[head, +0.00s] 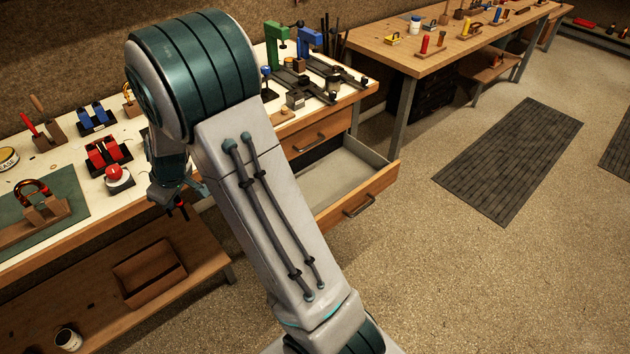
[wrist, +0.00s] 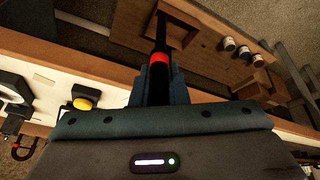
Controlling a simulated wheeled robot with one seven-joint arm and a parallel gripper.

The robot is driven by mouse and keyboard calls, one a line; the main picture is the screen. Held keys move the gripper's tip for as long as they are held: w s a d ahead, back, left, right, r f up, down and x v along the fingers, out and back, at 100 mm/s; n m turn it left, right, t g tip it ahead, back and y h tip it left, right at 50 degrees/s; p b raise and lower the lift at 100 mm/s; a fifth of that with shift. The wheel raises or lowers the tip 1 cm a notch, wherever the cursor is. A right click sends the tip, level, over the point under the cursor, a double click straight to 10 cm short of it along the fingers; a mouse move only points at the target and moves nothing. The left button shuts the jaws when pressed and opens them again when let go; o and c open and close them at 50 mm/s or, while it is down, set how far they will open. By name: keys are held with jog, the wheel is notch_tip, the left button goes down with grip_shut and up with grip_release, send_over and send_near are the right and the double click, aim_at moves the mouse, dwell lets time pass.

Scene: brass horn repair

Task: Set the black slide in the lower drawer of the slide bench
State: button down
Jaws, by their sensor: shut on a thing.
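The black slide (wrist: 157,88) is a dark bar with a red band, seen between my gripper's fingers in the wrist view. My gripper (head: 172,190) is shut on it, in front of the left bench's edge in the head view. Only a small red and dark end shows below the gripper there; my arm and gripper hide the rest. The lower drawer (head: 382,187) of the slide bench is pulled open, and its visible grey floor is bare. My forearm covers its left part. The drawer above it (head: 312,137) looks shut.
The bench top carries a red-domed button (head: 118,176), a red rack (head: 108,153), a blue rack (head: 96,117) and green and blue clamps (head: 277,42). A wooden tray (head: 150,275) sits on the low shelf. Floor right of the open drawer is clear.

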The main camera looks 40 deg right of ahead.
jog(key=s+d+f+m+h, duration=0.2)
jog(key=s+d+f+m, duration=0.3)
jog(key=f, duration=0.4)
jog(key=shift+s+d+f+m+h, duration=0.15)
jog(key=shift+s+f+m+h, duration=0.15)
jog(key=shift+s+m, duration=0.85)
jog(key=shift+s+n, duration=0.25)
jog(key=shift+n, duration=0.1)
